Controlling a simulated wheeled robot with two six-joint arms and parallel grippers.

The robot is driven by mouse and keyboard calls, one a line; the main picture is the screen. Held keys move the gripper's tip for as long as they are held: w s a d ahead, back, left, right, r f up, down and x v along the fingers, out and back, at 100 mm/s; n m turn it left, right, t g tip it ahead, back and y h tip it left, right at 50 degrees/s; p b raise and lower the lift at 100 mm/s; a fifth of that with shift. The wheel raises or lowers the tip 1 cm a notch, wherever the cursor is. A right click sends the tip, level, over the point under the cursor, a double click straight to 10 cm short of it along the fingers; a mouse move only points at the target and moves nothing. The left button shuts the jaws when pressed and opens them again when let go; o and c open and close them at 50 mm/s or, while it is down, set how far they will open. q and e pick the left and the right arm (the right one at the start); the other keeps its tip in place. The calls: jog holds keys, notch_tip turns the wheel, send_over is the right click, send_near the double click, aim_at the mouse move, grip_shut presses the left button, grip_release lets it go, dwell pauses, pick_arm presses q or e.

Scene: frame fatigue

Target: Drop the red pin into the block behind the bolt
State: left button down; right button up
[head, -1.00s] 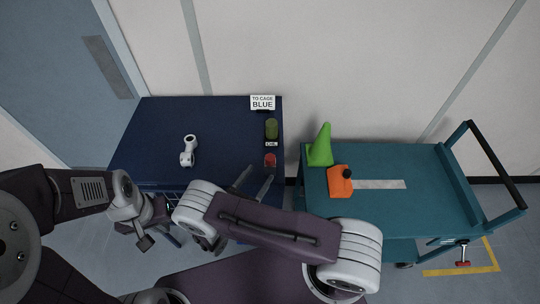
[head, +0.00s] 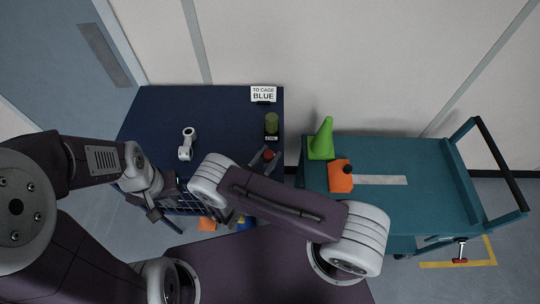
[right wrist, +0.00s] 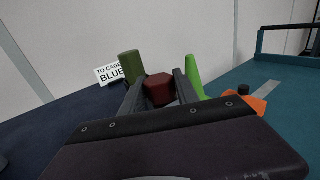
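A dark red hexagonal-topped piece (head: 269,155), which looks like the red pin, is near the front right of the blue table. My right gripper (head: 264,160) has a finger on either side of it. In the right wrist view the red piece (right wrist: 158,90) sits between the two fingers, and I see no clear grip on it. My left gripper (head: 165,213) is low at the table's front left, with nothing visible in it. An orange block (head: 340,178) with a black knob lies on the teal cart. I cannot make out a clear bolt.
The blue table (head: 225,115) holds a white link-shaped part (head: 187,145), a green cylinder (head: 271,123) and a sign reading "TO CAGE BLUE" (head: 263,94). A green cone (head: 322,140) stands on the teal cart (head: 420,200). The cart's middle and right are clear.

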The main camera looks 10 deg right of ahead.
jog(key=shift+s, duration=0.1)
grip_shut()
